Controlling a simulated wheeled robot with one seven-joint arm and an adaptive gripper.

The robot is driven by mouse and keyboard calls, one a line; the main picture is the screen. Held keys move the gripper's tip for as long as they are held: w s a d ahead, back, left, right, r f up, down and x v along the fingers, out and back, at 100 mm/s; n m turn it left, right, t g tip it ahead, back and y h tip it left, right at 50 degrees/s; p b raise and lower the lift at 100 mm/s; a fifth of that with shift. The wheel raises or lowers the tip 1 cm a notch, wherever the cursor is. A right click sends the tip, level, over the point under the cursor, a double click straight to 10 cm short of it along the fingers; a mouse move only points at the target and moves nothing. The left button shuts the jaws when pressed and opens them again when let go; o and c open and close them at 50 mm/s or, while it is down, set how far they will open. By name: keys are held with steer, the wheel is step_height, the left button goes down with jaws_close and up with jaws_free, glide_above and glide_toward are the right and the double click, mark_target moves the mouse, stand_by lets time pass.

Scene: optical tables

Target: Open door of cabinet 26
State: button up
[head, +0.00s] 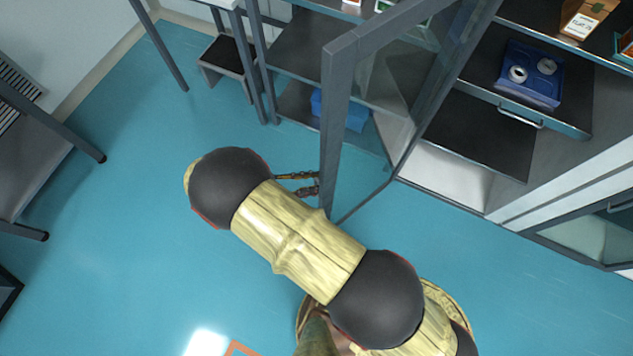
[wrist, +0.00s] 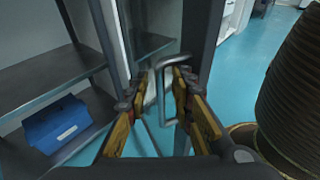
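A cabinet door (head: 341,120) with a grey frame and glass pane stands swung wide open in the head view, projecting out over the floor. No number on it is legible. Its metal bar handle (wrist: 157,66) shows in the wrist view. My gripper (head: 312,183) is beside the door's free edge in the head view, partly hidden by my arm. In the wrist view my gripper (wrist: 164,88) has its two fingers apart, with the handle between or just beyond the tips. Contact with the handle cannot be made out.
A pulled-out drawer (head: 525,115) holds a blue tray (head: 531,75) at right. A step stool (head: 225,60) and a table stand at left. The blue floor (head: 110,190) is clear at left.

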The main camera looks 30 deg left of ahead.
steer(key=a+b, duration=0.2)
steer(key=a, duration=0.4)
steer(key=shift+w+a+r, duration=0.2)
steer(key=shift+w+a, duration=0.05)
steer(key=shift+w, duration=0.1)
stand_by(0.9)
steer(key=shift+s, duration=0.1)
